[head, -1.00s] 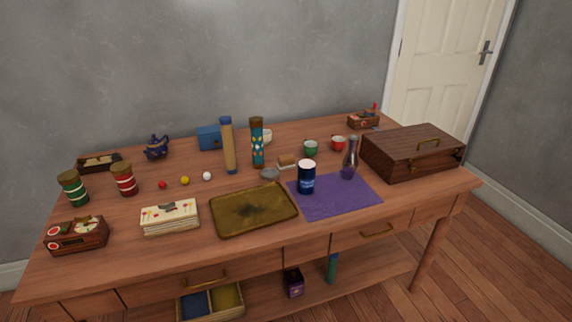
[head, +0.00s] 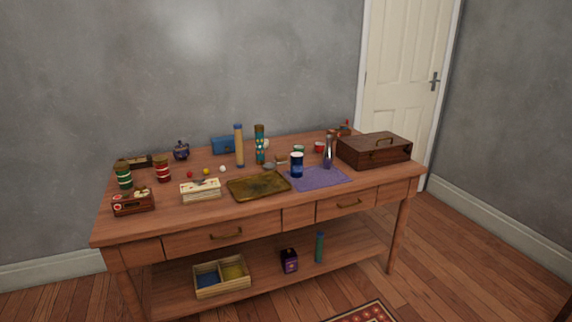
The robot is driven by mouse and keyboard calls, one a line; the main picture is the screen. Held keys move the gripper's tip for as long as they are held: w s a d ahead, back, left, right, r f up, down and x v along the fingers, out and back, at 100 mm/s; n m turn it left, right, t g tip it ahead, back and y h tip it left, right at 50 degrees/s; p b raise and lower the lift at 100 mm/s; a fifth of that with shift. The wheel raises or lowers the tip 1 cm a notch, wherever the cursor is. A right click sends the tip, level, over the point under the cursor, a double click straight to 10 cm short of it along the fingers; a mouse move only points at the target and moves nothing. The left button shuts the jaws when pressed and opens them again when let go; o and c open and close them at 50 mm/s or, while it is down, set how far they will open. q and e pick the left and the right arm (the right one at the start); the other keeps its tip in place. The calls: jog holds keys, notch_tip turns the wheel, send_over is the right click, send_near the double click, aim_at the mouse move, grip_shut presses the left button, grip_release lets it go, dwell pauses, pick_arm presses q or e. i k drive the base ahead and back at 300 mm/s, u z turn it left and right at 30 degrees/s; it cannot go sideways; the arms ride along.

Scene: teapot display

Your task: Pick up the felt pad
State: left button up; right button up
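No thing is plainly recognisable as the felt pad. A small block with a brown top and pale underside (head: 282,160) lies mid-table and could be it, but it is too small to tell. A flat purple mat (head: 322,181) lies on the table's right half, with a dark blue can (head: 297,166) and a glass flask (head: 328,152) standing on it. A small grey lump (head: 269,166) lies beside the block. Neither of my grippers shows in the head view.
The wooden table (head: 230,205) has drawers and a lower shelf (head: 345,253) bearing a divided box (head: 222,278). A brown case (head: 374,150) stands at right, a brass tray (head: 258,187) at front middle. Tall tubes (head: 239,146) stand behind. Floor in front is open, with a rug corner (head: 365,312).

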aim_at(280, 158)
jog(key=z, duration=0.8)
jog(key=i, duration=1.15)
jog(key=z, duration=0.45)
jog(key=i, duration=1.25)
jog(key=u, duration=0.65)
